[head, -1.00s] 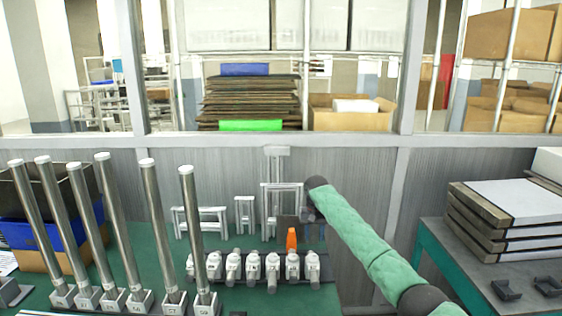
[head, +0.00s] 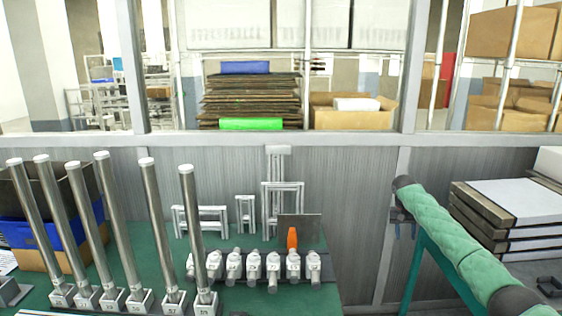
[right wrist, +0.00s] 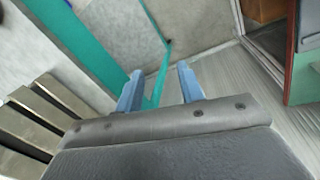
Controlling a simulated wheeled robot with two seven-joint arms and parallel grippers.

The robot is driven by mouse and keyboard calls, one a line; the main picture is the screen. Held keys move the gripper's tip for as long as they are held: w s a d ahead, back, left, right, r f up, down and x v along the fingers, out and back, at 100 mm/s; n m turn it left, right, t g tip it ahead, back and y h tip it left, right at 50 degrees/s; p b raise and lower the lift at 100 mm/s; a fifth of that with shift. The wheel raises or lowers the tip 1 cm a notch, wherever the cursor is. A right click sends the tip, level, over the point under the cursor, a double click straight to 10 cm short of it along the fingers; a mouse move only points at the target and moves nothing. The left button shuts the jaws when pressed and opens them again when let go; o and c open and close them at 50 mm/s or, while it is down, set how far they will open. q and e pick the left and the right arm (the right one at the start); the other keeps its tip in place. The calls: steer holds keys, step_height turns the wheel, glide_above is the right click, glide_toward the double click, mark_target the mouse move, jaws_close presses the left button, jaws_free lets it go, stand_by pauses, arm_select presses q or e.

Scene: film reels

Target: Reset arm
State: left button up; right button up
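My right arm, wrapped in green fabric, comes in from the right of the head view. My right gripper (head: 404,230) hangs at its end, in front of the grey partition and left of the stacked panels. In the right wrist view its two blue fingers (right wrist: 158,92) stand apart with nothing between them, so it is open and empty. The floor and a green table frame show beyond the fingers. My left arm and left gripper are not in view.
A green table (head: 130,238) holds several tall metal rods (head: 155,220), a row of grey fittings (head: 253,265) and an orange object (head: 292,240). Stacked panels (head: 505,235) lie on the right table. The floor gap between the tables is open.

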steer(key=s+d+r, duration=0.1)
steer(key=s+d, duration=0.1)
steer(key=d, duration=0.6)
steer(key=s+a+f+n+h, duration=0.1)
steer(key=s+f, duration=0.7)
steer(key=f, duration=0.5)
steer(key=s+a+f+n, duration=0.1)
steer(key=s+f+n, duration=0.1)
steer(key=s+f, duration=0.85)
steer(key=s+a+f+n+h, duration=0.1)
steer(key=s+f, duration=0.5)
steer(key=f, duration=0.8)
steer(key=s+f+n+t, duration=0.15)
steer(key=s+f, duration=0.25)
steer(key=s, duration=0.9)
steer(key=s+f+n, duration=0.2)
steer(key=s+f, duration=0.2)
steer(key=s, duration=0.9)
steer(key=s+f+n+t, duration=0.1)
steer(key=s+f, duration=0.4)
steer(key=s, duration=0.9)
steer(key=s+a+f+m+y, duration=0.1)
steer(key=a+f+y, duration=0.1)
steer(key=a, duration=1.5)
steer(key=s+a+f+m+y, duration=0.1)
steer(key=a+f+m+y, duration=0.1)
steer(key=a, duration=1.5)
steer(key=shift+s+g+y, duration=0.3)
steer(key=shift+g, duration=0.15)
